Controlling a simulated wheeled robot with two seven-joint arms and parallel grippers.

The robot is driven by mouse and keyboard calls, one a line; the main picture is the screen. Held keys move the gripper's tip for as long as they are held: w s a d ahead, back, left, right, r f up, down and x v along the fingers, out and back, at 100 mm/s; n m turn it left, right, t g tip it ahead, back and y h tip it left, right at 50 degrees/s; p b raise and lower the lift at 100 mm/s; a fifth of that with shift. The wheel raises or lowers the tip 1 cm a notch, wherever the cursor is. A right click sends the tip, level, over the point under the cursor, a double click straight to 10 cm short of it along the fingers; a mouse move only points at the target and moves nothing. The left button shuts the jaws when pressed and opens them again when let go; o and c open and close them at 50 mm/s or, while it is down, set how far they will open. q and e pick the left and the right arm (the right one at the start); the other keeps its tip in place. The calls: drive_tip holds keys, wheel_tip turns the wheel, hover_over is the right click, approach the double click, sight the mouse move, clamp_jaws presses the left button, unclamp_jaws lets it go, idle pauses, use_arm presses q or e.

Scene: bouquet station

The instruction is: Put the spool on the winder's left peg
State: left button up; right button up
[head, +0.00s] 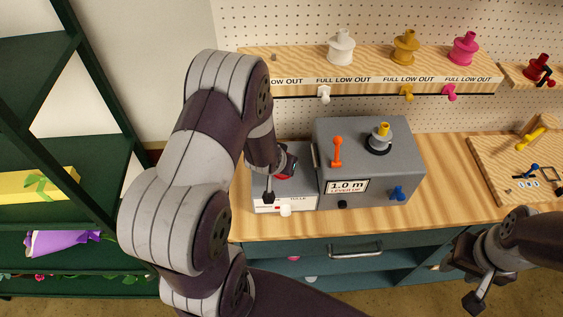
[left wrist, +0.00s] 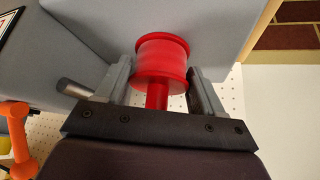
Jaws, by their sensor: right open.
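A red spool (left wrist: 161,62) with round flanges and a narrow red stem shows between the fingers of my left gripper (left wrist: 160,75) in the left wrist view. The fingertips are close on both sides of it; whether they touch it cannot be told. In the head view the left gripper (head: 285,165) is over the low grey box, with a bit of red (head: 285,175) showing under it. The large grey winder box (head: 400,160) carries an orange lever (head: 336,152) and a yellow peg (head: 382,130). My right gripper (head: 467,278) is open and empty at the lower right.
A wooden shelf (head: 290,60) behind holds white (head: 341,47), yellow (head: 405,47) and pink (head: 464,48) spools. A wooden board (head: 490,160) with small tools lies at right. A green rack (head: 90,150) with wrapped bouquets stands left. Bench between winder and board is clear.

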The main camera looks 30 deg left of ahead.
use_arm(q)
drive_tip(key=o, duration=0.4)
drive_tip(key=shift+w+f, duration=0.1)
drive_tip(key=shift+w, duration=0.1)
drive_tip(key=shift+r+p, duration=0.3)
drive_tip(key=v, duration=1.2)
drive_tip(key=s+d+r+m+g+h, duration=0.1)
drive_tip(key=s+d+r+m+g, duration=0.1)
drive_tip(key=s+d+g, duration=0.3)
drive_tip(key=shift+s+d+r, duration=0.65)
drive_tip(key=shift+s+d, duration=0.35)
drive_tip(key=shift+s, duration=0.15)
